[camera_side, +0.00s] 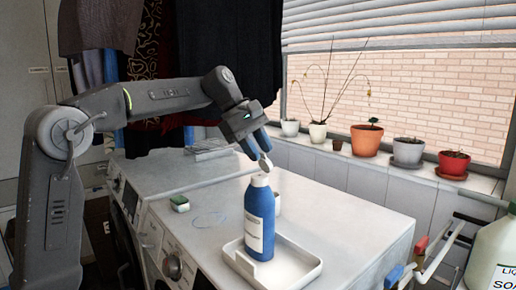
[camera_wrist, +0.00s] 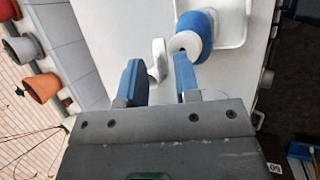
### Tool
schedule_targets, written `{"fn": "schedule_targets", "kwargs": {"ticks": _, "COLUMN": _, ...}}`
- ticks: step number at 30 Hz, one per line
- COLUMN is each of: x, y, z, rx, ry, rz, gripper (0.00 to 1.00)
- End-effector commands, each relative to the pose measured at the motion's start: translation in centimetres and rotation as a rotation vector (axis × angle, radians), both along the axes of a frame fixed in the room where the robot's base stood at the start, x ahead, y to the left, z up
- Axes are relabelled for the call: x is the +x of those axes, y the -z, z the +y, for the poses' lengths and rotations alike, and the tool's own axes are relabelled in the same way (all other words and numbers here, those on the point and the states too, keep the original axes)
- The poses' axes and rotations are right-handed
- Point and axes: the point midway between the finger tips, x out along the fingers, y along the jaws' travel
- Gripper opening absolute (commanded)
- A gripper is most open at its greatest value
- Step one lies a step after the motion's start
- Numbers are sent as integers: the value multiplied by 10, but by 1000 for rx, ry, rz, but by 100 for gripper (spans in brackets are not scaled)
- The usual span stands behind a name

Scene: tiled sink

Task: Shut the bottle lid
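The blue bottle (camera_side: 260,222) with a white label stands upright in a white tray (camera_side: 298,268). In the wrist view the bottle (camera_wrist: 201,22) shows its white top with a dark hole. A small round whitish lid (camera_side: 265,162) is tilted up just above the bottle top, by my fingertips; I cannot tell whether it is joined to the bottle. My gripper (camera_side: 253,146) is above the bottle, pointing down. In the wrist view my gripper's (camera_wrist: 158,75) blue fingers are apart. A white piece (camera_wrist: 158,55) shows beyond the gap between them, maybe the lid; its contact with the fingers is unclear.
A small white object (camera_side: 277,203) stands behind the bottle, partly hidden. Potted plants (camera_side: 366,140) line the windowsill. A soap jug (camera_side: 492,255) stands at front right. The top right of the bottle is clear.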

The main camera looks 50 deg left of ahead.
Motion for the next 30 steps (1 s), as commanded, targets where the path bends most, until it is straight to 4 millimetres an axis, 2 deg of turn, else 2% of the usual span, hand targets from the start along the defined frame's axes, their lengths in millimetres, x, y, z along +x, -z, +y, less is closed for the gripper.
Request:
{"fn": "schedule_targets", "kwargs": {"ticks": 1, "x": 0, "y": 0, "z": 0, "rx": 0, "ry": 0, "rz": 0, "gripper": 30}}
{"fn": "schedule_targets", "kwargs": {"ticks": 9, "x": 0, "y": 0, "z": 0, "rx": 0, "ry": 0, "rz": 0, "gripper": 4}}
{"fn": "schedule_targets", "kwargs": {"ticks": 11, "x": 0, "y": 0, "z": 0, "rx": 0, "ry": 0, "rz": 0, "gripper": 0}}
{"fn": "schedule_targets", "kwargs": {"ticks": 23, "x": -1, "y": 0, "z": 0, "rx": 0, "ry": -1, "rz": -15, "gripper": 0}}
{"fn": "schedule_targets", "kwargs": {"ticks": 30, "x": -9, "y": 2, "z": 0, "rx": 2, "ry": -2, "rz": -112, "gripper": 0}}
